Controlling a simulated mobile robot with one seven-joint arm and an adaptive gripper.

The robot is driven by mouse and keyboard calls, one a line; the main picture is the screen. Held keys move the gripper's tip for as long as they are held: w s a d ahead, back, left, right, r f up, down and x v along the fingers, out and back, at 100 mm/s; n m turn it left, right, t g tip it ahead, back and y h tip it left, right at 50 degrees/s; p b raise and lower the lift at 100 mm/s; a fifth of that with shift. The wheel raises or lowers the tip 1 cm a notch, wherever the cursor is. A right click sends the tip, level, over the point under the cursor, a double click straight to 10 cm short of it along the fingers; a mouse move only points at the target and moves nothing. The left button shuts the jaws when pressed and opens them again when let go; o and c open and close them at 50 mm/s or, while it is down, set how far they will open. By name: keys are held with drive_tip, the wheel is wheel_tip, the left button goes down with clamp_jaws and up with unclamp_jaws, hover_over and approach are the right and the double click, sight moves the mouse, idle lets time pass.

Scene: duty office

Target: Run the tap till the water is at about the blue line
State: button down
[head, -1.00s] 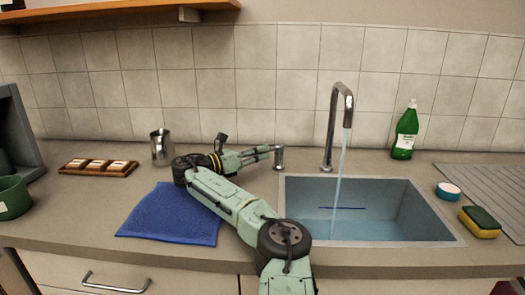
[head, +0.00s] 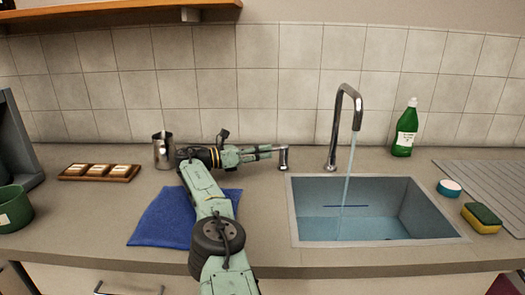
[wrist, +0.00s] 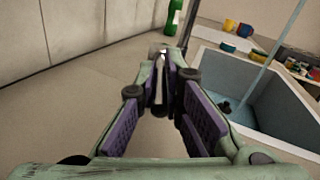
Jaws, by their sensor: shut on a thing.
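The chrome tap (head: 345,105) stands behind the sink, and a thin stream of water (head: 348,180) runs from its spout into the basin. The sink (head: 455,238) holds shallow pale-blue water (head: 375,228). The blue line (head: 345,206) is a short dark mark on the far inner wall; the water's edge appears slightly below it. The small chrome tap lever (head: 283,160) stands left of the spout. My gripper (head: 270,151) reaches it from the left, shut on it. In the wrist view, my gripper (wrist: 160,75) has its purple-padded fingers around the lever's top (wrist: 157,52).
A blue cloth (head: 160,220) lies under my arm. A metal mug (head: 163,152) and a wooden tray (head: 125,171) stand left. A green bottle (head: 405,130), a small white-topped round item (head: 449,188) and a sponge (head: 482,217) stand right, by the ribbed drainer (head: 495,195).

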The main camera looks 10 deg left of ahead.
drive_tip(key=shift+r, duration=0.35)
